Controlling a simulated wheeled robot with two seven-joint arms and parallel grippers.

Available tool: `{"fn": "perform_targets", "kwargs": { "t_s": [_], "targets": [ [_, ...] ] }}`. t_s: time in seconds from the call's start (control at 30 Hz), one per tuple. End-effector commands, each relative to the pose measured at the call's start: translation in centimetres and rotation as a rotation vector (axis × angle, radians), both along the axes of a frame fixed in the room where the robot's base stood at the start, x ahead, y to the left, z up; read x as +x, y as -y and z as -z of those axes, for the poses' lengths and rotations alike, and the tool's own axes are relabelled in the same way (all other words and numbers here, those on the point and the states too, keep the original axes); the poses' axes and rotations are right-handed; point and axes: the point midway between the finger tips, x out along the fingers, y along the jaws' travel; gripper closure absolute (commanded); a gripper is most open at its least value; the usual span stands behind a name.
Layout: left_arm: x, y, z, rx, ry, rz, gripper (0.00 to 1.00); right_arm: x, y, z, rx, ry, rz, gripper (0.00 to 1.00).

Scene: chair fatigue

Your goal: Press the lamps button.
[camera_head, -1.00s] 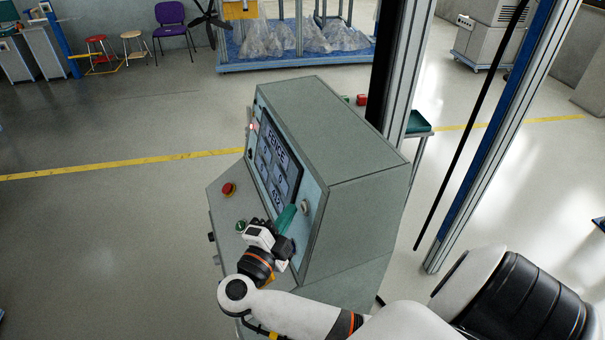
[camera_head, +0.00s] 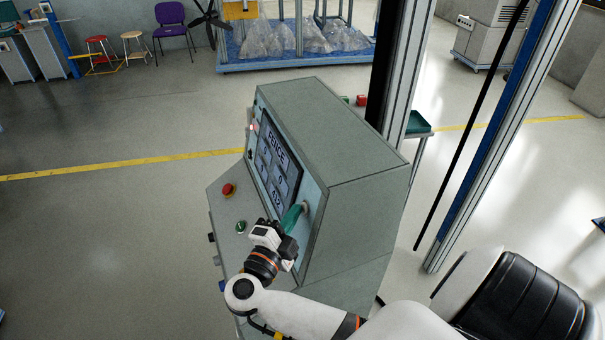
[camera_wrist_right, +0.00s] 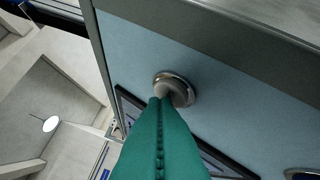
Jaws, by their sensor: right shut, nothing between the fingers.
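The grey console (camera_head: 365,140) stands in the middle of the head view. A round metal-rimmed button, taken as the lamps button (camera_head: 306,207), is on its upright face, right of the screen. In the right wrist view the button (camera_wrist_right: 179,84) has a grey cap, partly covered by my fingertips. My right gripper (camera_head: 302,206) has green fingers, shut with nothing between them. Its tips (camera_wrist_right: 162,99) overlap the button's lower left part; they are at or very near it, and I cannot tell whether it is pushed in. My left gripper is not in view.
The console screen (camera_head: 278,167) is beside my right gripper. A red mushroom button (camera_head: 229,190) and a green knob (camera_head: 241,227) sit on the sloping desk. A metal post (camera_head: 402,75) stands behind the console. The floor to the left is clear.

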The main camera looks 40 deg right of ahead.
Motion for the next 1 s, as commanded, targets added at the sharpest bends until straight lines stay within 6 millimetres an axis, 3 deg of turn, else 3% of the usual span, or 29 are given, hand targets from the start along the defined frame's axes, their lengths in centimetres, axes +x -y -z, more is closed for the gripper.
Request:
{"fn": "perform_targets", "kwargs": {
  "t_s": [0.57,1.0],
  "targets": [
    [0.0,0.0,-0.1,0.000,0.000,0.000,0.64,-0.1,0.3,0.1,0.000,0.000,0.002,1.00],
    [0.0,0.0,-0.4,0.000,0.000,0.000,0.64,0.4,-1.1,-0.3,-0.001,-0.001,0.001,1.00]
  ]
}}
